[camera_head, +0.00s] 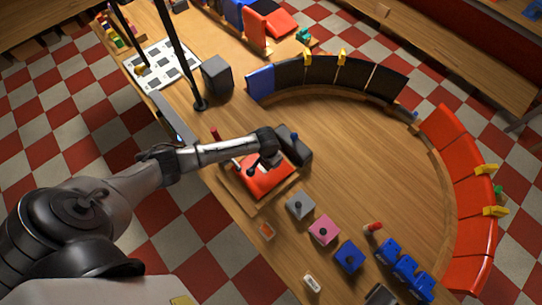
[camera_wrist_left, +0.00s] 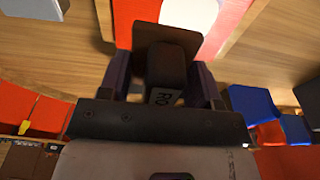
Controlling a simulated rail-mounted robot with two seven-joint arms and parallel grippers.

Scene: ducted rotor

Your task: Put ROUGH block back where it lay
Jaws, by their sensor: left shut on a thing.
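My left gripper (camera_head: 268,162) is over the red panel (camera_head: 268,186) on a wooden board at the table's near side. In the left wrist view the left gripper (camera_wrist_left: 163,88) is shut on a dark block (camera_wrist_left: 165,70), whose pale label shows the letters "RO", so it appears to be the ROUGH block. A flat brown plate (camera_wrist_left: 165,38) shows at the block's far end. In the head view the held block is mostly hidden by the gripper, and I cannot tell whether it touches the panel. My right gripper is not in view.
Grey (camera_head: 300,204), pink (camera_head: 324,230) and blue (camera_head: 349,257) knobbed blocks line the near edge to the right. A small white label (camera_head: 312,283) lies nearby. The table's middle is clear inside curved black and red panels.

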